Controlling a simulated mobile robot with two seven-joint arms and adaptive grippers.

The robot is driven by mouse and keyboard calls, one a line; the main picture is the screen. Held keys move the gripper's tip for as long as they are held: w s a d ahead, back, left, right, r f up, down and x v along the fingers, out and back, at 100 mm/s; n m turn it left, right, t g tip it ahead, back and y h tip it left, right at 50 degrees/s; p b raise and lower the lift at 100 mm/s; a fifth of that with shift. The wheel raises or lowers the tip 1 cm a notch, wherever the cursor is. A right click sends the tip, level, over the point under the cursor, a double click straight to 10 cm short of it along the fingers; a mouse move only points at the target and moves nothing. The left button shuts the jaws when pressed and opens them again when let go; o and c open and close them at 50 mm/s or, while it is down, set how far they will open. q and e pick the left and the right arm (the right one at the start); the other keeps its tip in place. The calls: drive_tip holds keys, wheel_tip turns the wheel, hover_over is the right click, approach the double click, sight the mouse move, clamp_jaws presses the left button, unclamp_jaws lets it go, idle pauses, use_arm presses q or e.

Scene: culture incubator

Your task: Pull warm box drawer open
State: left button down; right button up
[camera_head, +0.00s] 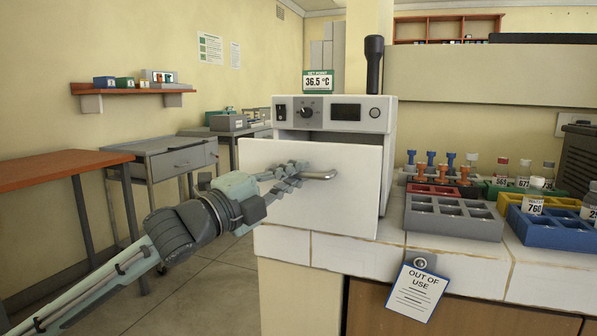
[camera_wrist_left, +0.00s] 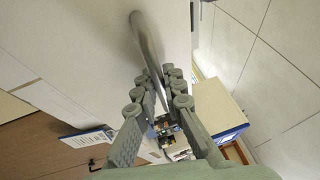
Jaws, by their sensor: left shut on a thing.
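The warm box (camera_head: 330,113) stands on the white tiled counter, with a knob and a dark display on its upper panel. Its white drawer front (camera_head: 345,205) stands out from the body, with a dark gap along its top edge. A curved metal handle (camera_head: 320,175) is on the drawer front. My left gripper (camera_head: 296,174) reaches in from the left and is shut on the handle. In the left wrist view the handle bar (camera_wrist_left: 146,45) runs down between the fingers (camera_wrist_left: 162,95). The drawer's inside is hidden. My right gripper is out of view.
Racks (camera_head: 452,217) and colored tubes stand on the counter right of the box. An "OUT OF USE" tag (camera_head: 416,290) hangs at the counter's front. A grey side table (camera_head: 170,152) and an orange-topped table (camera_head: 55,168) stand left. Floor is clear before the box.

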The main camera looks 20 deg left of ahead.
use_arm(q)
drive_tip(key=shift+s, duration=0.55)
drive_tip(key=c, duration=1.9)
unclamp_jaws()
drive_tip(key=shift+v, duration=6.05)
